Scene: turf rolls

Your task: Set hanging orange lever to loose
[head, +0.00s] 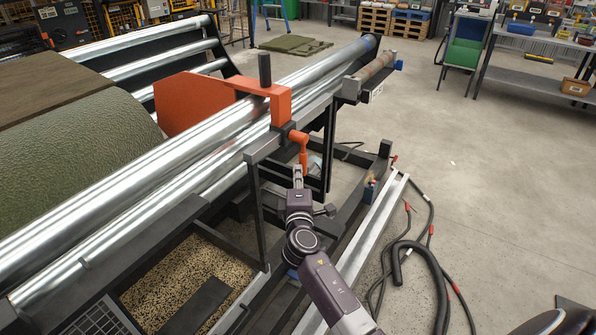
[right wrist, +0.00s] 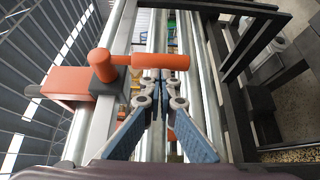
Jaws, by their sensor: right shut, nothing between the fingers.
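The orange lever (head: 302,150) hangs down from a dark clamp block (head: 284,132) on the rail of the roller machine. In the right wrist view the same lever (right wrist: 150,61) lies across the picture, with its round pivot end at the left and its grip at the right. My right gripper (head: 298,168) is just below the lever's lower end in the head view. In the wrist view the right gripper's fingertips (right wrist: 160,76) are together and empty, close to the lever's grip; whether they touch it I cannot tell. My left gripper is not in view.
An orange guard (head: 195,103) and long steel rollers (head: 170,150) lie left of the lever. Dark frame posts (head: 256,215) stand close to my right arm. A granule-filled tray (head: 185,280) is below. Black hoses (head: 430,255) lie on the floor at right, with open floor beyond.

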